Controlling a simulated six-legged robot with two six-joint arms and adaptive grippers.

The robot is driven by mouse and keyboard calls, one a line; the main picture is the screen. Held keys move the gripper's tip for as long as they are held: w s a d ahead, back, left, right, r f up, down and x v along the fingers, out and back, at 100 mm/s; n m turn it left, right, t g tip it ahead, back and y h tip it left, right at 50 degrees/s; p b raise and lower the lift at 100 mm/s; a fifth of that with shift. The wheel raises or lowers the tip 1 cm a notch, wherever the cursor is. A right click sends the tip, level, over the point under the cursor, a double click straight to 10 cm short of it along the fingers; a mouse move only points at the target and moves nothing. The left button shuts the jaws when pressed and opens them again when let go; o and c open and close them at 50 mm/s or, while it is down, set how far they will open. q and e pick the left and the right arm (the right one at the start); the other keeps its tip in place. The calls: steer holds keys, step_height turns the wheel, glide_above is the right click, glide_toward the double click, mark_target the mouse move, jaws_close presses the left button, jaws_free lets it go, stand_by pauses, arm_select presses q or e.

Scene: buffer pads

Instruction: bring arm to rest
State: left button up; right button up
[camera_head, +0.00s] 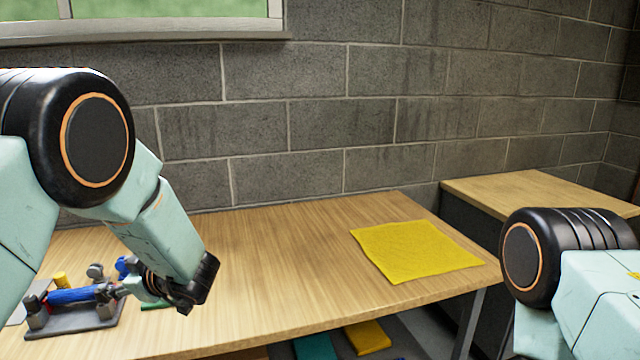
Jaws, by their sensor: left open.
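My left arm comes in from the left and bends down over the table. Its gripper (140,286) is low at the table's left side, beside the right end of a dark grey fixture (75,322) with a blue cylinder (72,296) on it. The gripper is open and nothing shows held in it; its fingertips are small and partly mixed with the fixture's parts. I cannot tell whether they touch it. Part of my right arm shows at the lower right, bent, with its gripper out of view.
A yellow cloth-like pad (415,250) lies flat on the wooden table (290,250) at the right. The table's middle is clear. A second wooden-topped table (540,190) stands at the right. Yellow (368,338) and teal (315,346) pads lie below the front edge. A block wall is behind.

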arm_select(q)
steer(key=s+d+f+m+h+b, duration=0.1)
steer(key=s+d+f+m+h, duration=0.25)
steer(key=f, duration=0.45)
steer(key=s+d+f+m+t+h+b, duration=0.1)
steer(key=s+d+f+m+h+b, duration=0.1)
steer(key=s+f+m, duration=0.4)
steer(key=s+d+f+m+h+b, duration=0.1)
steer(key=s+d+f+m+h, duration=0.15)
steer(key=f, duration=0.65)
steer(key=s+d+f+m+g+h+b, duration=0.1)
steer(key=s+f, duration=0.3)
steer(key=s, duration=0.5)
steer(key=s+d+f+m+g+h+b, duration=0.2)
steer(key=s+d+f+g+b, duration=0.1)
steer(key=s, duration=0.6)
steer(key=s+d+f+m+g+h+b, duration=0.1)
steer(key=s+d+f+g+h+b, duration=0.1)
steer(key=s+f, duration=0.5)
steer(key=s+d, duration=0.1)
steer(key=s, duration=0.2)
steer(key=shift+d+f+g, duration=0.25)
steer(key=shift+d+g, duration=0.1)
steer(key=shift+g, duration=0.05)
steer(key=shift+s, duration=0.1)
